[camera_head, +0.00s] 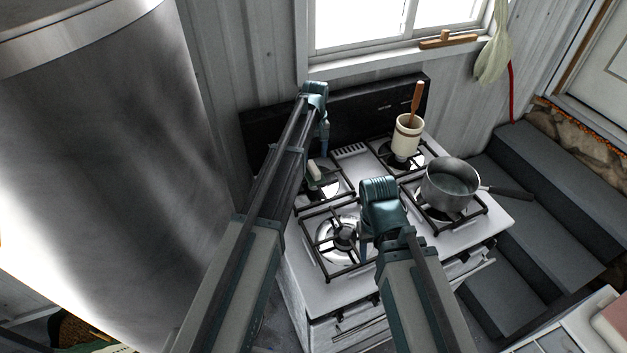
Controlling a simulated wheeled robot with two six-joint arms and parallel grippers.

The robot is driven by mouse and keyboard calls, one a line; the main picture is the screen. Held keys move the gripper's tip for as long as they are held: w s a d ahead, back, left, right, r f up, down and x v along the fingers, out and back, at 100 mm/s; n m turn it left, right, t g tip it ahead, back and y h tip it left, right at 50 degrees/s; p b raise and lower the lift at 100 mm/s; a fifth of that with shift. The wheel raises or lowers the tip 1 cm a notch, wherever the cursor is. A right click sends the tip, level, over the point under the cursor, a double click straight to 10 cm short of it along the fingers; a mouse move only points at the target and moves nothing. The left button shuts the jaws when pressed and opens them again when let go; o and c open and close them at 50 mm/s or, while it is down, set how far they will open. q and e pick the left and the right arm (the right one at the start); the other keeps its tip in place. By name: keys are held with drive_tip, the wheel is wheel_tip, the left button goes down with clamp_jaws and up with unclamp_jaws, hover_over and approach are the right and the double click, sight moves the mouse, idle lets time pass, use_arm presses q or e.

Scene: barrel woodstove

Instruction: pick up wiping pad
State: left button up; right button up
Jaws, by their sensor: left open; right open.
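A small pale pad with a green layer (314,172) sits on the back-left burner of the white stove; it looks like the wiping pad. My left gripper (324,148) is open and points down, just above and behind the pad in the picture. I cannot tell whether it touches the pad. My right gripper (366,246) is open over the front part of the stove, beside the front-left burner. Its fingers are partly hidden by its own wrist.
A grey saucepan (451,186) stands on the front-right burner, its handle pointing right. A cream crock (406,137) with a wooden-handled tool is at the back right. A dark backsplash (270,125) stands behind the stove. A large metal barrel (100,160) fills the left side.

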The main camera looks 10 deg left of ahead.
sight(314, 167)
use_arm(q)
drive_tip(key=shift+f+b, duration=0.6)
drive_tip(key=shift+f, duration=0.55)
use_arm(e)
drive_tip(key=shift+f, duration=1.15)
use_arm(q)
drive_tip(key=shift+f, duration=0.1)
wheel_tip(314, 167, down, 5)
drive_tip(key=b, duration=0.5)
drive_tip(key=shift+w+a+f, duration=0.1)
drive_tip(key=shift+w+a, duration=0.05)
use_arm(e)
wheel_tip(314, 167, down, 5)
drive_tip(key=shift+f, duration=0.15)
use_arm(q)
clamp_jaws()
